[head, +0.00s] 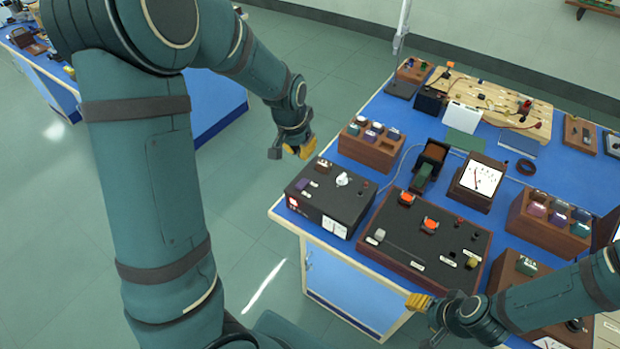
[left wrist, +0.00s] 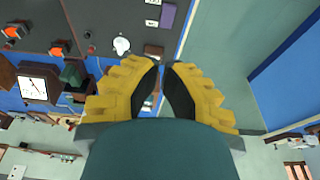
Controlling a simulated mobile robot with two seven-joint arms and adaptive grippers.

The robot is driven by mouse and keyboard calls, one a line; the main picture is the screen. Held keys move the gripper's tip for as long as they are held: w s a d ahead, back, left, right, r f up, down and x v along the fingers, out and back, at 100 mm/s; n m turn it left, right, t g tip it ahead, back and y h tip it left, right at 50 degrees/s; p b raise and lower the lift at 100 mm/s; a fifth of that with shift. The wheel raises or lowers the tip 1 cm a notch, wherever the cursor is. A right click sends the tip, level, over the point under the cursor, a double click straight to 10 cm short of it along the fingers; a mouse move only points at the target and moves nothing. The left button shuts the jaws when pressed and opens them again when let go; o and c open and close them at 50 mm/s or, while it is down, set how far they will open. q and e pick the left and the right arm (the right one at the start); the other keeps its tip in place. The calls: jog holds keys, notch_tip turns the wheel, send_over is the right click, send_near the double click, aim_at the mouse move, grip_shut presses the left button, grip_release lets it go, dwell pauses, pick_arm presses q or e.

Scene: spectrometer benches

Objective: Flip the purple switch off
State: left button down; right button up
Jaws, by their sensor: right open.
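A purple switch (head: 303,185) sits on top of a black box (head: 325,205) at the near left corner of the blue bench. It also shows in the left wrist view (left wrist: 168,16), at the top edge. Whether it is on or off is too small to tell. My left gripper (head: 300,148) hangs above and behind the box, apart from the switch. In the left wrist view its yellow fingers (left wrist: 161,66) nearly meet at the tips, with nothing between them. My right gripper (head: 418,302) is open at the bench's front edge, away from the switch.
The black box also bears a white knob (head: 343,180) and a brown block (head: 322,166). A wooden rack (head: 370,154) stands behind the box. A dark panel with orange switches (head: 423,250) lies to its right. The floor left of the bench is clear.

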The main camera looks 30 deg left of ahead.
aim_at(306, 187)
pick_arm(q)
jog(key=shift+f, duration=0.15)
jog(key=x, duration=0.4)
jog(key=b+x, duration=0.1)
jog(key=x, duration=0.3)
jog(key=s+x, duration=0.1)
jog(key=x, duration=0.3)
jog(key=shift+w+f, duration=0.1)
jog(key=shift+f, duration=0.8)
jog(key=shift+f+b, duration=0.1)
jog(key=shift+b, duration=0.25)
jog(key=shift+s+f+b, duration=0.3)
jog(key=shift+f+b, duration=0.15)
jog(key=shift+b, duration=0.1)
jog(key=shift+r, duration=0.15)
jog(key=shift+w, duration=0.15)
